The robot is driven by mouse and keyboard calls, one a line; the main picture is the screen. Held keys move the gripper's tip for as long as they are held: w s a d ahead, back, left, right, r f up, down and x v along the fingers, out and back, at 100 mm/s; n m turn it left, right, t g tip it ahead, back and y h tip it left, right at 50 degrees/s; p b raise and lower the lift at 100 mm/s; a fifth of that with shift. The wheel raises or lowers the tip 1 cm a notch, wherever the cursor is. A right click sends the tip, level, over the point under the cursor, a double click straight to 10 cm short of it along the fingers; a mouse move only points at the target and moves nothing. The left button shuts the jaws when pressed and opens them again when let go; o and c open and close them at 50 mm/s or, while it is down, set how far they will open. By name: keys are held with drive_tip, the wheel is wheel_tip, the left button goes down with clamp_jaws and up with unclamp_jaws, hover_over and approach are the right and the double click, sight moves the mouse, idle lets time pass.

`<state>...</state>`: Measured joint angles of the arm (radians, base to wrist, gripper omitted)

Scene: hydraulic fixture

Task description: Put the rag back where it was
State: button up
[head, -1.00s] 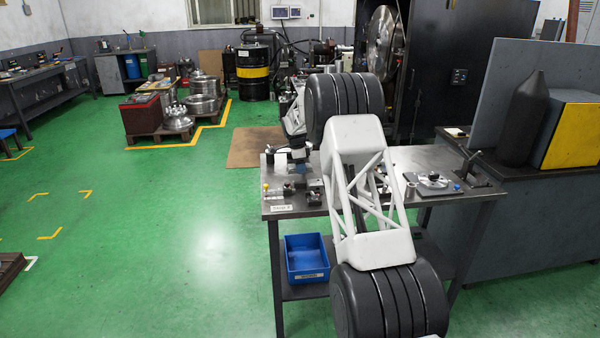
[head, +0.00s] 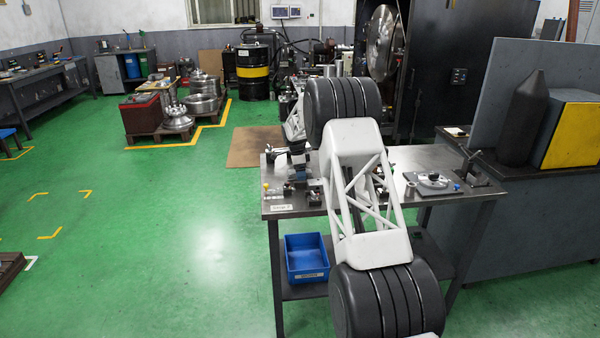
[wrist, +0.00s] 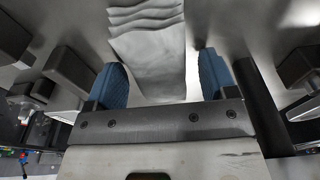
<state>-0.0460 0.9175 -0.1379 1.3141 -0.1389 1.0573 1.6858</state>
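The rag (wrist: 150,50) is pale grey and folded, with layered folds at its far end. It shows in the wrist view, lying on the metal surface between the two blue fingertips of my gripper (wrist: 162,72). The fingers stand apart. A narrow gap shows between the rag and the right finger; the left finger overlaps the rag's edge in the picture, and I cannot tell whether they touch. In the head view my gripper (head: 298,174) is low over the left part of the workbench (head: 420,158), partly hidden by my arm. I cannot make out the rag there.
Dark fixture parts stand close on both sides of my gripper in the wrist view. A round metal part on a plate (head: 434,181) sits on the bench's right side. A blue bin (head: 306,262) is on the lower shelf. My arm hides the bench's middle.

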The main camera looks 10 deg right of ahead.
drive_tip(key=shift+r, duration=0.1)
wheel_tip(320, 180, up, 12)
drive_tip(key=a, duration=0.1)
drive_tip(key=shift+a, duration=0.25)
idle(0.5)
idle(0.5)
drive_tip(key=s+d+r+n, duration=0.2)
drive_tip(key=s+r+n, duration=0.2)
drive_tip(key=s+r, duration=1.1)
drive_tip(key=s+d+r+n+t, duration=0.1)
drive_tip(key=s+r+n, duration=0.2)
drive_tip(key=s, duration=0.9)
drive_tip(key=s+d+r+n, duration=0.15)
drive_tip(key=s+r, duration=0.25)
drive_tip(key=s, duration=0.8)
drive_tip(key=s+f+n, duration=0.3)
drive_tip(key=s, duration=1.1)
drive_tip(key=s+f+n+t, duration=0.1)
drive_tip(key=s+f+n, duration=0.2)
drive_tip(key=s, duration=1.1)
drive_tip(key=s+f+n+y, duration=0.1)
drive_tip(key=s+f+n, duration=0.2)
drive_tip(key=s, duration=1.1)
drive_tip(key=shift+d+f+t, duration=0.15)
drive_tip(key=shift+t, duration=0.15)
